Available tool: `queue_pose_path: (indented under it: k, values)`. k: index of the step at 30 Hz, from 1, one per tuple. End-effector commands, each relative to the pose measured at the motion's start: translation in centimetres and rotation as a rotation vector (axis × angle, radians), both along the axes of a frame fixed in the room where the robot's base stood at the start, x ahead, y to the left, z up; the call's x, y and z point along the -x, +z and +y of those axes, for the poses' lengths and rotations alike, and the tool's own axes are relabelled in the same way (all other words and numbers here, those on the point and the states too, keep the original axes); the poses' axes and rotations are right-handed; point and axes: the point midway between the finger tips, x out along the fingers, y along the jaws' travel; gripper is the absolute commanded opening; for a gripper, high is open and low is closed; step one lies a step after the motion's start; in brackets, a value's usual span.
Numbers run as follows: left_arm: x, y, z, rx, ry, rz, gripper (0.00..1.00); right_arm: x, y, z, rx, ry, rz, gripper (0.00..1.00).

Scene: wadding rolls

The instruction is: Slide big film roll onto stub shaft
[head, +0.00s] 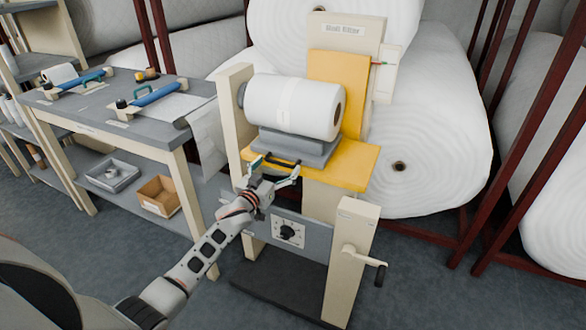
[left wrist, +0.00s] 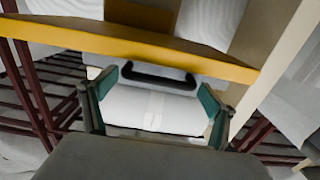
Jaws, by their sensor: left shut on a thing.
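The big white film roll (head: 293,105) lies level on a grey cradle (head: 292,144) above a yellow shelf (head: 355,165); its open core faces right. Its left end is close to a grey round flange (head: 240,94) on the cream post. The stub shaft itself is hidden, so I cannot tell whether it is inside the core. My left gripper (head: 277,169) is shut on the cradle's dark handle at the shelf's front. In the left wrist view the black handle (left wrist: 158,78) runs between the green-padded fingers, with the roll (left wrist: 150,108) beyond. My right gripper is not in view.
A cream post (head: 236,130) stands left of the roll, and a yellow upright panel (head: 338,85) behind it. A grey workbench (head: 150,110) stands left. Large white rolls fill racks behind.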

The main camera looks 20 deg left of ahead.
Motion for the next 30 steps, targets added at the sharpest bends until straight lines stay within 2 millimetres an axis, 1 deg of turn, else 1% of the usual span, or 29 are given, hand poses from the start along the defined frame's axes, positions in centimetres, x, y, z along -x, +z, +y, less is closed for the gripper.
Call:
queue_pose_path:
  k: [1, 4, 16, 17, 18, 23, 26, 30]
  values:
    - [-0.1, 0.2, 1.0, -0.002, 0.007, 0.001, 0.48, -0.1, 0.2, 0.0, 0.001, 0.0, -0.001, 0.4]
    - [-0.1, 0.1, 1.6, -0.002, 0.005, 0.001, 0.48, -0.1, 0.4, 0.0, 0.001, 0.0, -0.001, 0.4]
    - [-0.1, 0.0, 2.0, -0.003, 0.006, 0.001, 0.48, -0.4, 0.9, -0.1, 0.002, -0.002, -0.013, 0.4]
    - [-0.1, 0.0, 2.1, -0.003, 0.007, 0.001, 0.94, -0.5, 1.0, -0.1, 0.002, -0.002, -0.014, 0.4]
    - [-0.1, 0.0, 2.1, -0.003, 0.007, 0.0, 1.0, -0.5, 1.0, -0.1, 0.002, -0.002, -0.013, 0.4]
    - [-0.1, 0.0, 1.8, -0.002, 0.004, 0.001, 1.0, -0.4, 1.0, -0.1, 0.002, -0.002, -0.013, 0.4]
    - [0.0, 0.0, 1.7, -0.001, 0.002, 0.001, 1.0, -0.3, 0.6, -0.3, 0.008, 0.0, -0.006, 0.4]
    - [0.8, -0.2, 1.7, -0.001, 0.002, 0.002, 1.0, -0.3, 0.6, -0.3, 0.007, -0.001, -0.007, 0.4]
